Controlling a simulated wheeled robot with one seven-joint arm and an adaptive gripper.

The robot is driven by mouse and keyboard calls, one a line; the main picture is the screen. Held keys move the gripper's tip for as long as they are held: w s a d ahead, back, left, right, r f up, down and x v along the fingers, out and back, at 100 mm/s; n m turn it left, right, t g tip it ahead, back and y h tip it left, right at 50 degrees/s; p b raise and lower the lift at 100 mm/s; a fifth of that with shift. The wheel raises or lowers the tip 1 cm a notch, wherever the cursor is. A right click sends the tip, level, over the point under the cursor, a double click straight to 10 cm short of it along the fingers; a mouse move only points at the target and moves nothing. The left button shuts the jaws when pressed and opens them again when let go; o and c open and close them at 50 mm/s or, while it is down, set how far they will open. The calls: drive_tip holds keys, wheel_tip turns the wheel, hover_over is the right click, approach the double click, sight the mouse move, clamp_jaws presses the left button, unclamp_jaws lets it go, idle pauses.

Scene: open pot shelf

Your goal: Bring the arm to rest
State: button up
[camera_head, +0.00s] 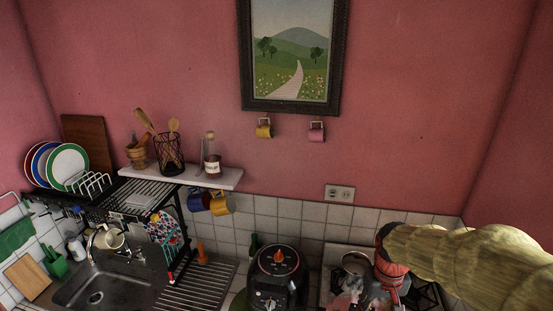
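My arm (470,260), covered in a ribbed yellow-tan sleeve, reaches in from the right edge at the lower right. My gripper (391,287) is at its end, red and dark, hanging over the stove area. Its fingers are small and partly lost against the clutter below, so I cannot tell whether they are open or shut, or hold anything. A small metal pot (355,262) is just left of my gripper. I cannot tell whether they touch.
A black air fryer (278,275) stands left of the stove. A dish rack (150,199) stands over the sink (100,288) at the left. A white wall shelf (225,178) holds utensils and a bottle. The wall above my arm is clear.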

drive_tip(key=s+a+f+t+b, duration=0.2)
drive_tip(key=s+f+b, duration=0.5)
drive_tip(key=b, duration=0.7)
drive_tip(key=s+a+f+t+b, duration=0.3)
drive_tip(key=s+f+b, duration=0.4)
drive_tip(key=b, duration=0.8)
wheel_tip(320, 180, down, 2)
drive_tip(key=shift+s+a+y, duration=0.3)
drive_tip(key=shift+s+a, duration=0.1)
drive_tip(key=shift+a, duration=0.35)
